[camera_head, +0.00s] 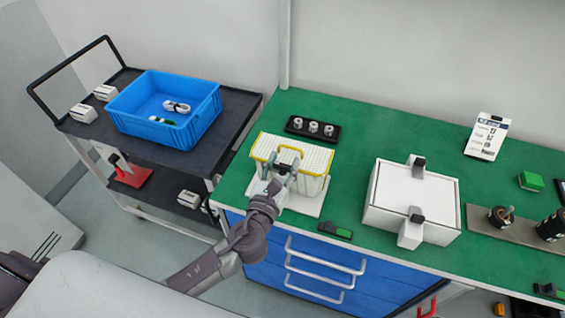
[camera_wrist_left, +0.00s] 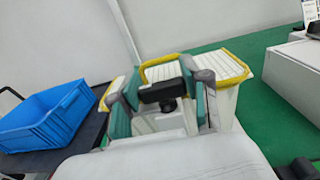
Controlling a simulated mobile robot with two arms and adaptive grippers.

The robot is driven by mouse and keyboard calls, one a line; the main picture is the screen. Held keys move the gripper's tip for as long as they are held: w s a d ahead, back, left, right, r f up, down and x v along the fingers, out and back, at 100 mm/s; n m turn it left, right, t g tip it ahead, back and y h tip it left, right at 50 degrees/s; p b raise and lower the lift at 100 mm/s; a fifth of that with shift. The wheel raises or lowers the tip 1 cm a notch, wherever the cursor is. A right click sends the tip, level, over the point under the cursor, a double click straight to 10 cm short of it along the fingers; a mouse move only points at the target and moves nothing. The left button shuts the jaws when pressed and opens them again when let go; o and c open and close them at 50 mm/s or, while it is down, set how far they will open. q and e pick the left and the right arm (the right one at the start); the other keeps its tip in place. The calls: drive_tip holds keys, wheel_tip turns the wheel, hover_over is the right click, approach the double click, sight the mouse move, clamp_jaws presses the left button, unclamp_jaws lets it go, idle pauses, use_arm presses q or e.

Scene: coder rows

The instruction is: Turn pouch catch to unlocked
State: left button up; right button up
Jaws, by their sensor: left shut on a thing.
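The pouch (camera_head: 313,155) is a white ribbed box shape with yellow trim, standing on a white base plate (camera_head: 300,205) at the left end of the green bench. It also shows in the left wrist view (camera_wrist_left: 222,65). The catch (camera_wrist_left: 163,92) is a black bar with a round knob at the pouch's front. My left gripper (camera_head: 280,172) is at the pouch's front side, its fingers on either side of the catch and shut on it. The fingers largely hide the catch in the head view. My right gripper is not in view.
A blue crate (camera_head: 207,118) with cables stands on a dark cart at left. A black tray with several silver knobs (camera_head: 313,128) lies behind the pouch. A white box with clamps (camera_head: 385,205) stands to the right. A small green-black item (camera_head: 335,229) lies near the front edge.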

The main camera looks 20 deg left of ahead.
use_arm(q)
drive_tip(key=o, duration=1.2)
drive_tip(key=shift+c, duration=0.2)
drive_tip(key=shift+s, duration=0.3)
drive_tip(key=s, duration=1.1)
drive_tip(key=shift+s, duration=0.2)
drive_tip(key=shift+a, duration=0.1)
